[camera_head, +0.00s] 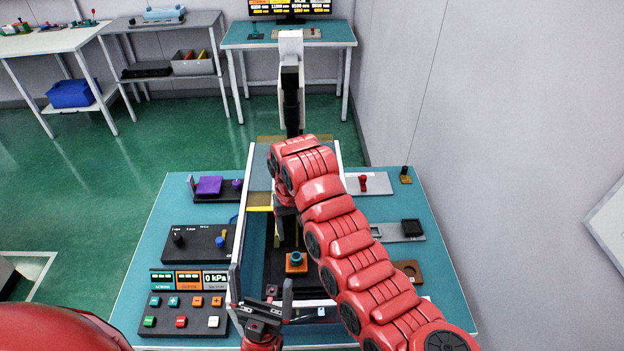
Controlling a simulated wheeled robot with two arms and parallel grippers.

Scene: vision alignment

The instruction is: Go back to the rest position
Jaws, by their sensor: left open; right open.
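My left gripper (261,283) is at the bottom centre of the head view. Its two dark fingers point up and stand wide apart, with nothing held between them. It is above the front part of the white-framed station in the middle of the table. My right arm comes in from the lower right and arches over the station. My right gripper (286,212) hangs below the arm's far end, over the middle of the station. It is open, but the arm hides much of it, and its fingertips are hard to make out. An orange block with a blue knob (296,262) is just below it.
The teal table (150,290) carries a button panel (183,314), a 0 kPa display (217,280) and a purple block (209,186) at left. A black block (411,227) and a brown fixture (408,270) are at right. A tall post (291,95) stands behind. A wall is close at right.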

